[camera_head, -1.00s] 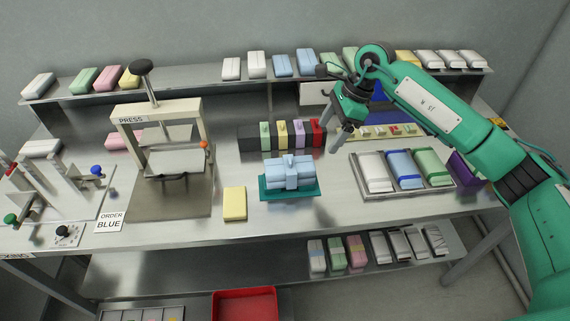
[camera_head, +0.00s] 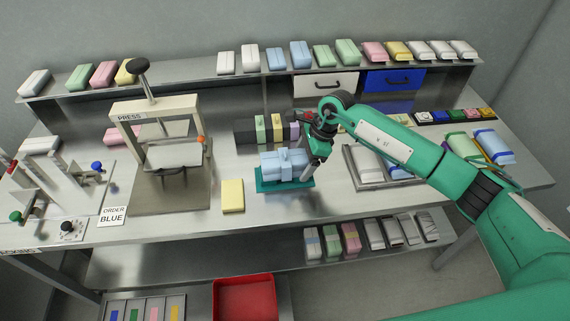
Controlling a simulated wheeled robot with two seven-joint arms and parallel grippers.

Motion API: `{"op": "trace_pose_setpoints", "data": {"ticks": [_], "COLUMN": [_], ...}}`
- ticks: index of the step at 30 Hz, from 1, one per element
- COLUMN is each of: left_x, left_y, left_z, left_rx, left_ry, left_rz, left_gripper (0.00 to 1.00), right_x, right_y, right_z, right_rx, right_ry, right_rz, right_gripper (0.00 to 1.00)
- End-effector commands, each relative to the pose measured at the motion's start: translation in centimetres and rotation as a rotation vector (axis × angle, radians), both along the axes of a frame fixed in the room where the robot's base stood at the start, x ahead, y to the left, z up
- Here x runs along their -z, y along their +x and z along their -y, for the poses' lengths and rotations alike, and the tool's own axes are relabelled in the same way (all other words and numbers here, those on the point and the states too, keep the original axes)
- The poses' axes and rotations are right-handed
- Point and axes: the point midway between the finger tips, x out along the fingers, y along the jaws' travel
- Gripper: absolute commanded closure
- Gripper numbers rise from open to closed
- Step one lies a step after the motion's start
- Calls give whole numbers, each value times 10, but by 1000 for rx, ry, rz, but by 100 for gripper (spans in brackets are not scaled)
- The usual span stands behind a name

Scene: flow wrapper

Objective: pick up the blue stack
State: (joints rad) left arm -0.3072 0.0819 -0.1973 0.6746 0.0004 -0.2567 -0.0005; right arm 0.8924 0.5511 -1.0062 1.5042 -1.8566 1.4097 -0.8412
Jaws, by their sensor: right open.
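The blue stack (camera_head: 283,165) is a light blue bundle with a band around it, resting on a teal tray (camera_head: 270,187) in the middle of the table. My right gripper (camera_head: 312,168) is open at the stack's right end, fingers pointing down. It covers a little of the tray's right side, and I cannot tell whether it touches the stack. My left gripper is not in view.
A yellow block (camera_head: 233,196) lies left of the tray, with the press (camera_head: 160,150) beyond it. A metal tray (camera_head: 352,172) of packs sits to the right, partly behind my arm. The ORDER BLUE card (camera_head: 112,215) stands front left.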

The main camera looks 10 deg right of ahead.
Motion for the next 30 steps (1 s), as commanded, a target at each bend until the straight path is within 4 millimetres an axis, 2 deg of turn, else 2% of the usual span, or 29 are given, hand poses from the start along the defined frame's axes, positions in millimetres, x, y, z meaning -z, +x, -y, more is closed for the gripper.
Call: {"op": "trace_pose_setpoints", "data": {"ticks": [7, 18, 30], "left_x": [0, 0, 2], "left_y": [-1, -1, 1], "left_z": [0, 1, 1], "left_rx": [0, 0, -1], "left_ry": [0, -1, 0], "left_rz": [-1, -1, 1], "left_gripper": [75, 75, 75], "right_x": [3, 2, -5], "right_y": [0, 0, 1], "right_z": [-1, -1, -1], "right_rx": [-1, -1, 0], "right_ry": [0, 0, 0], "right_rz": [1, 1, 2], "right_gripper": [22, 95, 96]}}
